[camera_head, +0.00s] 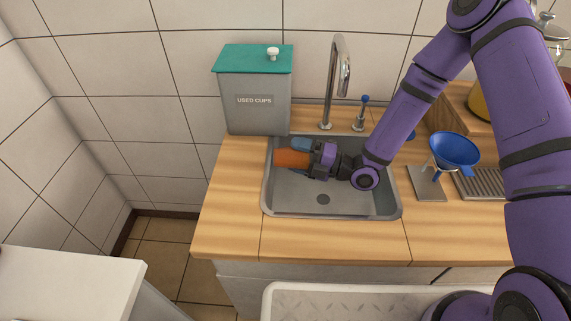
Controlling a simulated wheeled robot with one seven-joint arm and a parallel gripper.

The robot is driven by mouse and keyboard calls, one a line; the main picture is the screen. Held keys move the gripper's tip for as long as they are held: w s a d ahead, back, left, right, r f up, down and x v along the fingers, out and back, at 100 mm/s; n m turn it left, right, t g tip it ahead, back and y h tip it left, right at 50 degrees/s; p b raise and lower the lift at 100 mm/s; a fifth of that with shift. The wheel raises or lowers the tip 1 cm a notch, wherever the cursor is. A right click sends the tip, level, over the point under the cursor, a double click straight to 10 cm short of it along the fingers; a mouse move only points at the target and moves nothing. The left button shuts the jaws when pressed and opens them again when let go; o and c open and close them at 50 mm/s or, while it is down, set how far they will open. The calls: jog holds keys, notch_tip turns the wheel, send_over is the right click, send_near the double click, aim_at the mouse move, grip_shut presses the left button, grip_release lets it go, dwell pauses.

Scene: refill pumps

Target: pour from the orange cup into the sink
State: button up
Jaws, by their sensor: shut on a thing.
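The orange cup (292,158) is over the sink (270,190), near its back left side. It lies about on its side, pointing left in the picture. My gripper (304,159) is shut on it, coming from the right, with one blue-grey finger (302,145) showing along its far side. The cup's opening and any liquid cannot be made out. I see no stream falling from the cup.
A grey "USED CUPS" bin (256,107) with a green lid stands close behind left. A tall faucet (334,80) rises behind the sink, with a small blue-topped pump (362,112) beside it. A blue funnel (454,152) on a stand is at right. The counter front (330,238) is clear.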

aim_at(277, 152)
jog(key=h, duration=0.1)
jog(key=a+n+h, duration=0.1)
jog(key=h, duration=0.2)
jog(key=shift+s+a+r+n+g, duration=0.2)
jog(key=shift+a+n+g, duration=0.1)
jog(key=shift+g, duration=0.1)
jog(key=h, duration=0.1)
jog(key=a+n+h, duration=0.1)
jog(key=h, duration=0.1)
jog(key=shift+s+a+r, duration=0.1)
jog(key=shift+a+r, duration=0.05)
jog(key=shift+a, duration=0.1)
jog(key=h, duration=0.1)
jog(key=a+h, duration=0.1)
jog(key=h, duration=0.1)
jog(key=n+h, duration=0.1)
jog(key=shift+s+a+r+h, duration=0.1)
jog(key=shift+s+a+h, duration=0.05)
jog(key=shift+a+h, duration=0.15)
jog(key=shift+s+a+r+n+t+h, duration=0.15)
jog(key=shift+a+h, duration=0.1)
jog(key=shift+h, duration=0.45)
jog(key=shift+a+f+n+t+h, duration=0.15)
jog(key=shift+a+h, duration=0.1)
jog(key=shift+h, duration=0.45)
jog(key=shift+a+r+h, duration=0.1)
jog(key=shift+h, duration=0.4)
